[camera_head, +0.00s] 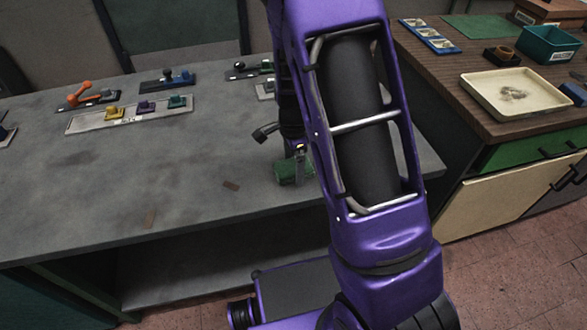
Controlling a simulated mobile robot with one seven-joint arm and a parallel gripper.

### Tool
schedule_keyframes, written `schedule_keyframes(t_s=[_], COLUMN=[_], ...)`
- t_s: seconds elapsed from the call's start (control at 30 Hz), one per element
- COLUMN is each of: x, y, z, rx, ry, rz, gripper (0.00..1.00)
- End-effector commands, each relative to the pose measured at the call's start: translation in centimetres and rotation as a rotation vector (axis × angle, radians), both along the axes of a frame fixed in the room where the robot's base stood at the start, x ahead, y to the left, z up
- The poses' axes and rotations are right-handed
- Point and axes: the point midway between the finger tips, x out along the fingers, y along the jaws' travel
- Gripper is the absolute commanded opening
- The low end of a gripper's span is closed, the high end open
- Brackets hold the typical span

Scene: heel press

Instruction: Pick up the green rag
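My gripper (298,170) is at the rag, with one grey finger showing in front of the green cloth. The other finger is hidden, so I cannot see whether the gripper is closed on the rag. I cannot tell whether the rag touches the bench top.
The grey bench (150,190) is mostly clear in front. Toggle clamps on plates (130,114) stand along its back left. A wooden counter (430,62) at right holds a cream tray (485,95) and a teal bin (548,42).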

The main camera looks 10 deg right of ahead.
Motion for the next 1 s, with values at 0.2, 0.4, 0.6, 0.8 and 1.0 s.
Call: schedule_keyframes(t_s=[0.2,0.4,0.6,0.8,1.0], x=[0.0,0.0,0.0,0.1,0.1], y=[0.0,0.0,0.0,0.0,0.0], z=[0.0,0.0,0.2,2.7,6.9], rx=[0.0,0.0,0.0,-0.001,0.0], ry=[0.0,0.0,-0.001,-0.005,-0.005], rz=[0.0,0.0,0.0,0.001,0.001], gripper=[0.59,0.28,0.28,0.28,0.28])
